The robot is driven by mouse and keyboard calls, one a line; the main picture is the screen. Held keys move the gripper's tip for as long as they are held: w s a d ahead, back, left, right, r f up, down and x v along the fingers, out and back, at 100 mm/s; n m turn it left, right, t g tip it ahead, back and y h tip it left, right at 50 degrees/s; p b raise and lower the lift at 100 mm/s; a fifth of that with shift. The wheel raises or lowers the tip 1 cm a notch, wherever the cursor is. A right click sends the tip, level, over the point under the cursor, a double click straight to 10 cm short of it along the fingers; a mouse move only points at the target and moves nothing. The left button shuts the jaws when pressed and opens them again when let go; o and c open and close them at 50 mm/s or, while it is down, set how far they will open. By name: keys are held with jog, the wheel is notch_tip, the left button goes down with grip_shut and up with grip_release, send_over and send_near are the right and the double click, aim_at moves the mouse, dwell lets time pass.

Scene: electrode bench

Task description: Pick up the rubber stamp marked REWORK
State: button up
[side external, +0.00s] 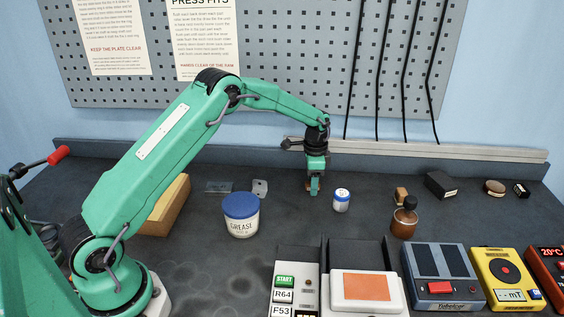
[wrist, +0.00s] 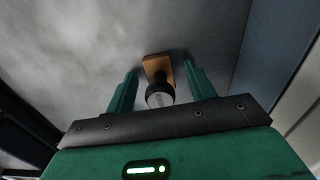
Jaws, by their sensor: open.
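A stamp (wrist: 155,67) with a wooden base and a dark handle stands between my fingers in the wrist view. Its round pale end cap carries small lettering that is too small for me to read surely. My gripper (wrist: 158,88) is open, with one green finger on each side of the stamp and a gap to each. In the side external view my gripper (side external: 314,188) points down close to the bench top. The stamp is mostly hidden there by the fingers.
A small white jar (side external: 341,203) stands just right of my gripper. A blue-lidded grease tub (side external: 241,217) is to the left. A brown bottle (side external: 404,222), a small wooden piece (side external: 401,194) and a dark box (side external: 441,184) lie right. Instruments (side external: 440,285) line the front.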

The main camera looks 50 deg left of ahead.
jog(key=c, duration=1.1)
jog(key=shift+r, duration=0.1)
jog(key=shift+r, duration=0.8)
notch_tip(320, 180, up, 2)
jog(key=shift+r, duration=0.25)
jog(key=s+d+r, duration=0.1)
jog(key=d+r, duration=0.1)
jog(key=d, duration=0.1)
jog(key=s+d+r, duration=0.2)
jog(key=d, duration=0.2)
jog(key=s+d+r, duration=0.2)
jog(key=d, duration=0.1)
jog(key=shift+d+r, duration=0.3)
jog(key=shift+r, duration=0.1)
